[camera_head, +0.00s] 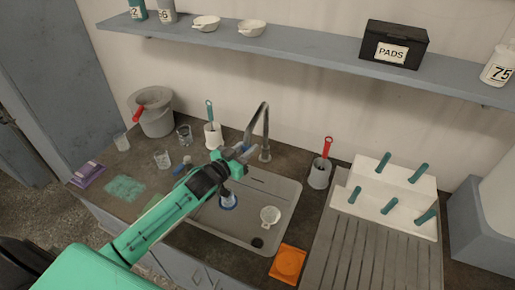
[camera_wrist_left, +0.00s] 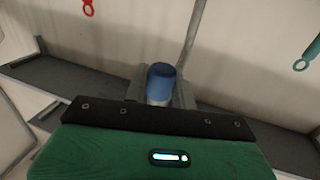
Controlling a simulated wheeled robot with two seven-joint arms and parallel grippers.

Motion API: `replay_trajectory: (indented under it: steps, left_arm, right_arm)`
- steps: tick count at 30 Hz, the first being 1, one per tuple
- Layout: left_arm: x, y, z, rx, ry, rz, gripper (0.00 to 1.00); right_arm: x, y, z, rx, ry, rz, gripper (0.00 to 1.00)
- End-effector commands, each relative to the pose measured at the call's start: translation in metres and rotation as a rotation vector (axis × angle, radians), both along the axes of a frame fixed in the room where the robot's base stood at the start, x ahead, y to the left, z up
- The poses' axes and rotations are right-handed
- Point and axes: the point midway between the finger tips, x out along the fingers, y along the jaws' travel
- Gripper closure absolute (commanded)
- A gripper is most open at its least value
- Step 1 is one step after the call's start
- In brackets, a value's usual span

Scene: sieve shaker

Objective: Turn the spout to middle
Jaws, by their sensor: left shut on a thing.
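The grey arched spout (camera_head: 265,118) rises at the back of the sink (camera_head: 289,186), and its outlet end comes down to the left of its base. My left gripper (camera_head: 242,151) is at that outlet end, shut on the spout. In the left wrist view, a blue cylindrical tip (camera_wrist_left: 161,77) sits between the grey fingers of my left gripper (camera_wrist_left: 158,92), with a grey pipe (camera_wrist_left: 190,42) beyond it. My left arm hides part of the sink's left side. My right gripper is not in view.
A white strainer cup (camera_head: 270,215) and a blue-rimmed item (camera_head: 228,201) are in the sink. A red-handled brush holder (camera_head: 319,174) stands right of the spout, and a teal-handled one (camera_head: 212,133) stands left. A white peg rack (camera_head: 385,205) is farther right. A shelf (camera_head: 310,52) runs above.

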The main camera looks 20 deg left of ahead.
Motion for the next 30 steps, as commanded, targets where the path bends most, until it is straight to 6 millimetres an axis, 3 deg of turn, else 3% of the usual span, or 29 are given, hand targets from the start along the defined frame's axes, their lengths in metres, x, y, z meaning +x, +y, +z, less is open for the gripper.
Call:
replay_trajectory:
  steps: [6, 20, 21, 24, 30]
  left_arm:
    - [0.001, 0.015, 0.001, 0.002, -0.001, 0.003, 1.00]
    - [0.001, 0.017, 0.001, 0.001, -0.001, 0.002, 1.00]
    - [0.001, 0.017, 0.001, 0.001, -0.001, 0.002, 0.70]
    - [0.001, 0.017, 0.001, 0.001, -0.001, 0.001, 0.54]
    - [0.000, 0.017, 0.001, 0.000, -0.001, 0.001, 0.54]
  right_arm:
    - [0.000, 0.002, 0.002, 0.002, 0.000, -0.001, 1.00]
    - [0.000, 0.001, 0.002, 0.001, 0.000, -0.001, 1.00]
    - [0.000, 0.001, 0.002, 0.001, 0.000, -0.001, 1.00]
    - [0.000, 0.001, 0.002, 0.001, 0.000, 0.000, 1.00]
    - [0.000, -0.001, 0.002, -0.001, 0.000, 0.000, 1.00]
